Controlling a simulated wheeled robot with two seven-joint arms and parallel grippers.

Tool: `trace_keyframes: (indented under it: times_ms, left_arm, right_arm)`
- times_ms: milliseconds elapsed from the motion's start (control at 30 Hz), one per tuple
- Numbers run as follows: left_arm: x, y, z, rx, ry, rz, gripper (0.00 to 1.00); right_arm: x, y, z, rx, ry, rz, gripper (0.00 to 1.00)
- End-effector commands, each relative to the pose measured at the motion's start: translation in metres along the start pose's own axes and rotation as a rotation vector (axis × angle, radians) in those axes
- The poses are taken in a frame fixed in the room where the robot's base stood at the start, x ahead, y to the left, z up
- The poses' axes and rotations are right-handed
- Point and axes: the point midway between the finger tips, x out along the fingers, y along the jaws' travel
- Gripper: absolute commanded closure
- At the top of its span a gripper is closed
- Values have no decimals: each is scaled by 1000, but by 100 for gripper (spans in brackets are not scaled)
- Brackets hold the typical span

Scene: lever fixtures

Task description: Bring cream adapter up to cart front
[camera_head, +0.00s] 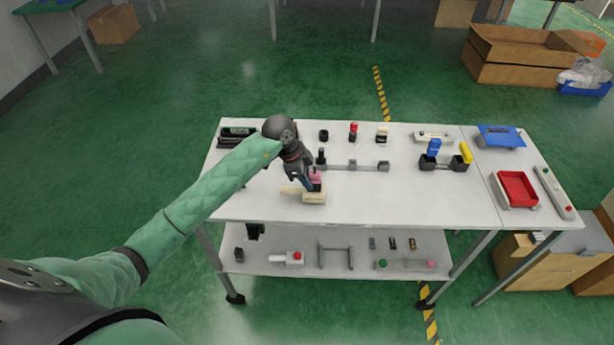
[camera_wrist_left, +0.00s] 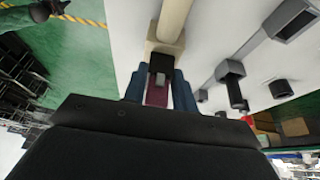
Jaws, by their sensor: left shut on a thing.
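The cream adapter (camera_head: 314,197) is at the front edge area of the white cart top (camera_head: 400,205), left of the middle. A pink upright part and a dark part rise from it. My left gripper (camera_head: 309,182) reaches down over it and is shut on the pink part. In the left wrist view the gripper (camera_wrist_left: 158,92) has its blue fingers on either side of this dark pink part, with the cream body (camera_wrist_left: 172,25) beyond. The fingers hide some of the adapter. I cannot tell if its underside touches the top. My right gripper is not in view.
Behind the adapter lies a grey bar fixture (camera_head: 352,167). Farther right are a black fixture with blue and yellow levers (camera_head: 440,158) and a red tray (camera_head: 516,189). The lower shelf (camera_head: 340,262) holds several parts. The top's front middle is clear.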

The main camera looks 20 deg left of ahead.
Motion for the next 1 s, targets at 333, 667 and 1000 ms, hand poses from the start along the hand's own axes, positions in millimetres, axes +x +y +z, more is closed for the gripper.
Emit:
trace_keyframes:
  times_ms: [333, 667, 1000]
  left_arm:
    - [6, 0, 2, 1, 1, -1, 100]
    - [6, 0, 3, 1, 0, -1, 51]
    - [-7, -1, 4, 0, -1, -4, 51]
  right_arm:
    - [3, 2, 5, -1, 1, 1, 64]
    - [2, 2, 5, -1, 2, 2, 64]
    - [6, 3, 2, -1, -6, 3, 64]
